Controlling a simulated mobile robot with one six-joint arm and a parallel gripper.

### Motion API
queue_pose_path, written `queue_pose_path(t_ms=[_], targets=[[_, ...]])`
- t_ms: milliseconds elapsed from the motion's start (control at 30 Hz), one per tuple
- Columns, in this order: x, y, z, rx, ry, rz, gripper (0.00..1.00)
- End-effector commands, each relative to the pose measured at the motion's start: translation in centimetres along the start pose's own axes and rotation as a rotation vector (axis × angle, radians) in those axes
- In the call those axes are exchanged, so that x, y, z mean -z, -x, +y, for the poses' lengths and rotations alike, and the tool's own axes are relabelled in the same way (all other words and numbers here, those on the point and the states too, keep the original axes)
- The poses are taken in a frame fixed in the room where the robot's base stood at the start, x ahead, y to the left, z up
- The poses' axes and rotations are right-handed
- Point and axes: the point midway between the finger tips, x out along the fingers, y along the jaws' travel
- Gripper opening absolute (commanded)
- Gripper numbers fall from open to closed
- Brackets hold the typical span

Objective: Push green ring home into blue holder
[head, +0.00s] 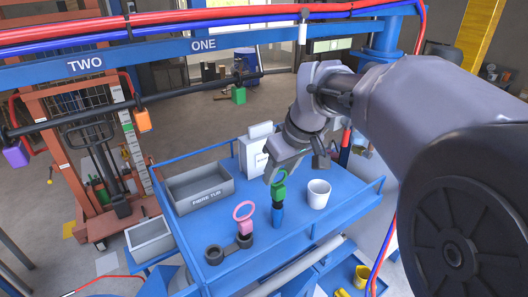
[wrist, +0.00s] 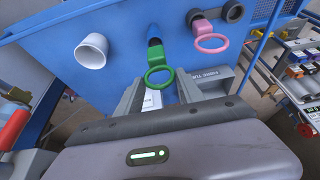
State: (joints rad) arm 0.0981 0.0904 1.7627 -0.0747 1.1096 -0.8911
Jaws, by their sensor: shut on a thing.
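The green ring (head: 278,191), a loop with a block-like lower end, stands above the blue holder (head: 278,216) on the blue table. My gripper (head: 275,175) is over it and shut on the green ring. In the wrist view, the green ring (wrist: 156,57) has its loop between my gripper's fingers (wrist: 160,88), and its block lines up with the blue holder (wrist: 154,33). The block meets the top of the holder; how deep it sits I cannot tell.
A pink ring (head: 244,212) stands in a dark holder left of the blue one. A white cup (head: 318,194) stands close on the right. A grey fibre tub (head: 200,187) and a white box (head: 252,155) are farther back. The blue table (head: 340,205) has a raised rail.

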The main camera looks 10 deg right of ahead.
Motion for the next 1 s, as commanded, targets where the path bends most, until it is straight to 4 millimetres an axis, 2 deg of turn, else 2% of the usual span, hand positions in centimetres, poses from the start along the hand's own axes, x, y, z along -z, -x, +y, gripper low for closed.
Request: queue_pose_path(t_ms=[767, 800, 900, 1000], targets=[[-0.8, -1.9, 0.0, 0.000, 0.000, 0.000, 0.00], [-0.8, -1.8, 0.0, 0.000, 0.000, 0.000, 0.51], [-0.8, -1.8, 0.0, 0.000, 0.000, 0.000, 0.70], [-0.8, -1.8, 0.0, 0.000, 0.000, 0.000, 0.70]])
